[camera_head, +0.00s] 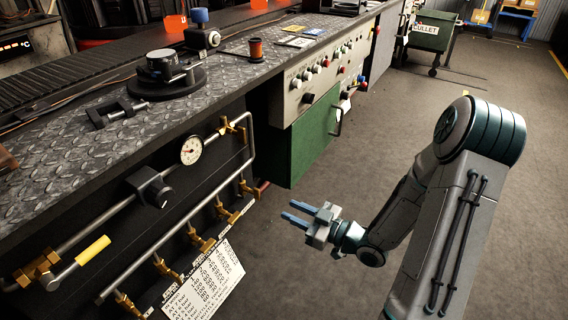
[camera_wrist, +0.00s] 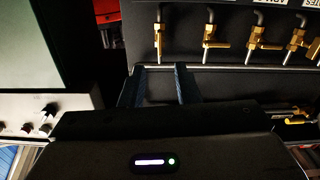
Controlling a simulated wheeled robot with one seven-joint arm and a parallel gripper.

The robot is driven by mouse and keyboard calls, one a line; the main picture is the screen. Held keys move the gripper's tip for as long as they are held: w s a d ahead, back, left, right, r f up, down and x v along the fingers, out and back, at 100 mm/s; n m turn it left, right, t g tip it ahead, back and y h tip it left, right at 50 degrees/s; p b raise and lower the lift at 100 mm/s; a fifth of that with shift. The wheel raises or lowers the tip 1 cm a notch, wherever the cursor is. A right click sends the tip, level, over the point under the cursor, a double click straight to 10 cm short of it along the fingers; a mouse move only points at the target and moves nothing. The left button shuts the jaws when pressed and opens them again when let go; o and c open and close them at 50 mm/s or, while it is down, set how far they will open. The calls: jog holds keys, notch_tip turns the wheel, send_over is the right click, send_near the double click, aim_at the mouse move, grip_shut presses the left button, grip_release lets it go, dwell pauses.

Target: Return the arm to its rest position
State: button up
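My gripper (camera_head: 296,216) is in the middle of the head view, in front of the machine's lower side and apart from it. Its two blue fingers point left toward the brass valves and pipes, with a gap between them and nothing held. In the wrist view my gripper (camera_wrist: 160,72) shows two spread blue fingers, with dark panel and brass valves (camera_wrist: 208,40) beyond. My arm reaches in from the right of the head view, bent at the elbow.
The machine bench (camera_head: 60,165) with a diamond-plate top runs along the left. Its control panel (camera_head: 310,85) has several knobs above a green door (camera_head: 308,142). A handle and valves stick out from its side. The floor (camera_head: 410,120) is open to the right; a green cullet bin (camera_head: 432,35) stands far back.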

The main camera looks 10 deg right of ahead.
jog(key=shift+r, duration=0.1)
jog(key=d+r+m+g+h+p, duration=0.1)
jog(key=d+r+m+h+p, duration=0.2)
jog(key=d+r+h+p, duration=0.55)
jog(key=d+r+m+g+h+p, duration=0.25)
jog(key=r+h+p, duration=0.35)
jog(key=r+p, duration=0.8)
jog(key=s+a+r+m+g+p, duration=0.2)
jog(key=s+r+p, duration=0.3)
jog(key=s+r, duration=0.3)
jog(key=s+a+r+m+g+p, duration=0.2)
jog(key=s+r, duration=0.7)
jog(key=r, duration=0.5)
jog(key=a+m+p, duration=0.1)
jog(key=m+p, duration=0.1)
jog(key=p, duration=0.1)
jog(key=shift+s+a+g, duration=0.2)
jog(key=shift+g, duration=0.15)
